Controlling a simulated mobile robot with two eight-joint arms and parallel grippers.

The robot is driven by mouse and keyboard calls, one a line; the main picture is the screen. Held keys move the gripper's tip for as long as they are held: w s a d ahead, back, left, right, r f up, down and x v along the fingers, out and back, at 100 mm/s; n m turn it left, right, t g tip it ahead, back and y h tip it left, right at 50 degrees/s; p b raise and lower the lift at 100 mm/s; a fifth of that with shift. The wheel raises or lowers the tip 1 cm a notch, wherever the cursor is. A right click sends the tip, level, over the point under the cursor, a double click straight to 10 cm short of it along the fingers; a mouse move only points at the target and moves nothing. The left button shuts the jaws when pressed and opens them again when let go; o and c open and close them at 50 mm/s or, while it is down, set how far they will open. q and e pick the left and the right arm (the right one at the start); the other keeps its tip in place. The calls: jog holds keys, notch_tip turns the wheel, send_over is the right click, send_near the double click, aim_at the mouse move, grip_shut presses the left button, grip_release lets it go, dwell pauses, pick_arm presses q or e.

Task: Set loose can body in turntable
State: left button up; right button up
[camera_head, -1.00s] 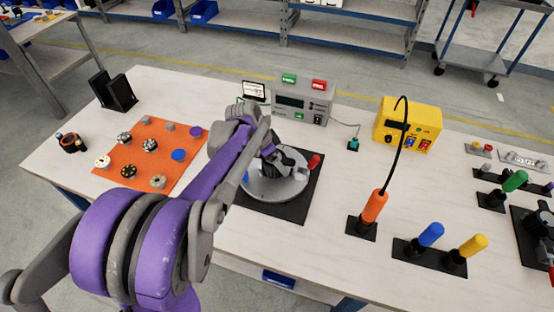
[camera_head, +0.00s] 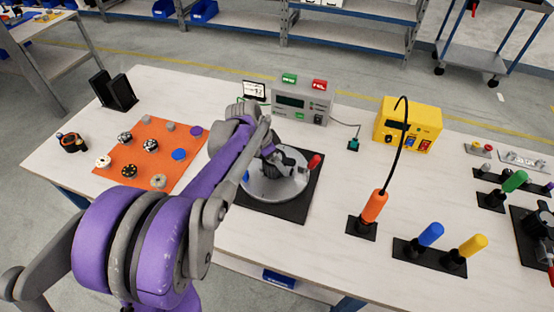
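The turntable (camera_head: 270,190) is a round grey disc on a black square mat, in the middle of the table, with a red-tipped part at its right edge and a blue spot at its left. My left gripper (camera_head: 280,160) is over the turntable, its dark fingers pointing down at the disc. My purple and grey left arm hides much of it, so I cannot tell whether it is open or holds anything. I cannot make out a can body at the turntable. My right gripper is not in view.
A grey box with green and red labels (camera_head: 303,101) stands behind the turntable. A yellow device (camera_head: 407,125) is at the back right. Orange (camera_head: 374,206), blue (camera_head: 431,235) and yellow (camera_head: 473,245) handled tools stand to the right. A black holder (camera_head: 114,92) is at the back left.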

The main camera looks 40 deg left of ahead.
pick_arm(q)
jog(key=shift+d, duration=0.1)
dwell(0.6)
jog(key=p+v, duration=0.1)
jog(key=v, duration=1)
jog(key=shift+f, duration=0.1)
dwell(0.7)
